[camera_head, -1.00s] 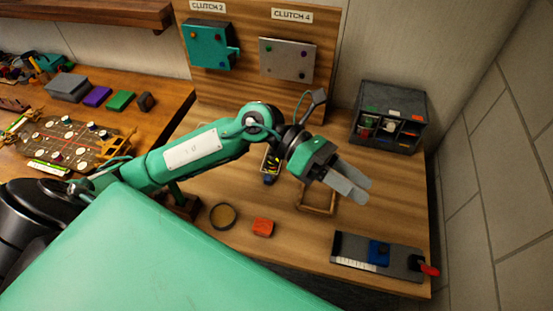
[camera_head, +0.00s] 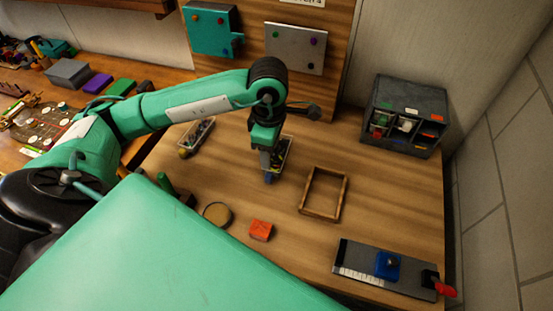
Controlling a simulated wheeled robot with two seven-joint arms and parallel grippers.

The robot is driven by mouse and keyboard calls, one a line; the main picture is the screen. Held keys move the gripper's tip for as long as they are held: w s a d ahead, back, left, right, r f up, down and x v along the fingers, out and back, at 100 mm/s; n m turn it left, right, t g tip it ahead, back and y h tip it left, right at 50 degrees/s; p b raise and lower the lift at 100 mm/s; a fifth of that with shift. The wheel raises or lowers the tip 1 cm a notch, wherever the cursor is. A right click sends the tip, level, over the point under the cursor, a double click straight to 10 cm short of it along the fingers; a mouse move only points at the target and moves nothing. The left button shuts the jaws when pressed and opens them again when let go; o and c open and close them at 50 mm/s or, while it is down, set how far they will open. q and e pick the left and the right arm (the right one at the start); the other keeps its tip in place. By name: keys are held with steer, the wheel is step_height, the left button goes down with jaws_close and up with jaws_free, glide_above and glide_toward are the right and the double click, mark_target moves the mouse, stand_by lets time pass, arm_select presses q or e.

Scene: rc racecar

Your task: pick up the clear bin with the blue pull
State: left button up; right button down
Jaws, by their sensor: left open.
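A small clear bin (camera_head: 285,157) with parts inside stands on the wooden bench, left of the wooden frame. A blue pull (camera_head: 268,179) shows at its near end. My left gripper (camera_head: 267,172) points down at that near end, at or just above the pull. Its fingers overlap and partly hide the bin, so I cannot tell whether they touch it. The gripper is open. Another clear bin (camera_head: 199,134) with a yellow pull (camera_head: 184,153) lies to the left, beneath my left arm. My right gripper is out of view.
An empty wooden frame (camera_head: 304,192) lies right of the bin. A red block (camera_head: 261,231) and a round dish (camera_head: 217,215) sit nearer. A dark organizer (camera_head: 407,88) stands back right, and a grey plate with a blue slider (camera_head: 360,259) lies front right. Clear bench lies between them.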

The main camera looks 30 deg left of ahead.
arm_select(q)
steer(key=p, duration=0.1)
glide_above(269, 175)
steer(key=f, duration=0.5)
steer(key=shift+w+d+f, duration=0.15)
steer(key=shift+d+f, duration=0.05)
steer(key=shift+f, duration=0.25)
steer(key=f, duration=0.1)
steer(key=f+p, duration=0.2)
steer(key=f, duration=0.1)
steer(key=shift+a, duration=0.25)
steer(key=shift+f, duration=0.4)
jaws_close()
